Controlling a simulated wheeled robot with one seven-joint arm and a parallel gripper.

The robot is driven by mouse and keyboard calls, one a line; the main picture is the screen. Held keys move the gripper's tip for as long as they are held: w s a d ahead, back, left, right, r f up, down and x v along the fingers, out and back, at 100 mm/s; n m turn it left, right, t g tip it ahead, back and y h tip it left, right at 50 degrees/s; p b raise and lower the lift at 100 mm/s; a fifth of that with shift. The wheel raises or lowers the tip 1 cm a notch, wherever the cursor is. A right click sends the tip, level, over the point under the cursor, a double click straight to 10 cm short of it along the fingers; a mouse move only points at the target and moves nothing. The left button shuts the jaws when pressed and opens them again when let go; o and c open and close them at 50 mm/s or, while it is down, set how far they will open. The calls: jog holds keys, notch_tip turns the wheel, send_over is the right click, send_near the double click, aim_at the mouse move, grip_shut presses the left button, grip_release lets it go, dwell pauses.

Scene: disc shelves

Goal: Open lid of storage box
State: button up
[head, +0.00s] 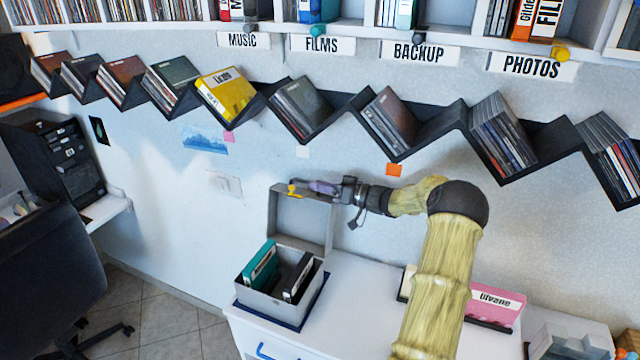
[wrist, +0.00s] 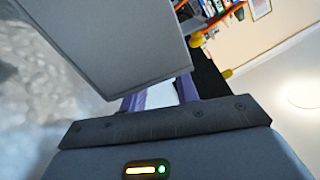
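The grey storage box (head: 262,303) stands on the white cabinet in the head view, on a dark blue base. Its lid (head: 301,222) is raised about upright at the back of the box, so the inside shows. A teal case (head: 261,264) and a black case (head: 298,277) stand in it. My gripper (head: 296,189) is at the top edge of the lid, its yellow tip near the upper left corner. In the wrist view, the lid (wrist: 115,40) is a large grey panel hiding part of the fingers. The purple finger bases stand apart; I cannot tell whether they touch the lid.
A zigzag disc shelf (head: 430,130) runs along the wall above my gripper. A dark chair (head: 45,270) is at the left. Floor tiles (head: 150,310) show free room left of the cabinet.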

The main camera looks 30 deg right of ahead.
jog(key=shift+w+a, duration=0.15)
jog(key=shift+w, duration=0.05)
grip_shut()
jog(key=shift+s+a+r+n+b, duration=0.2)
jog(key=shift+s+a+n, duration=0.15)
jog(key=shift+a, duration=0.1)
jog(key=shift+s+a+r+n+b, duration=0.25)
jog(key=shift+s+a, duration=0.1)
jog(key=shift+a, duration=0.1)
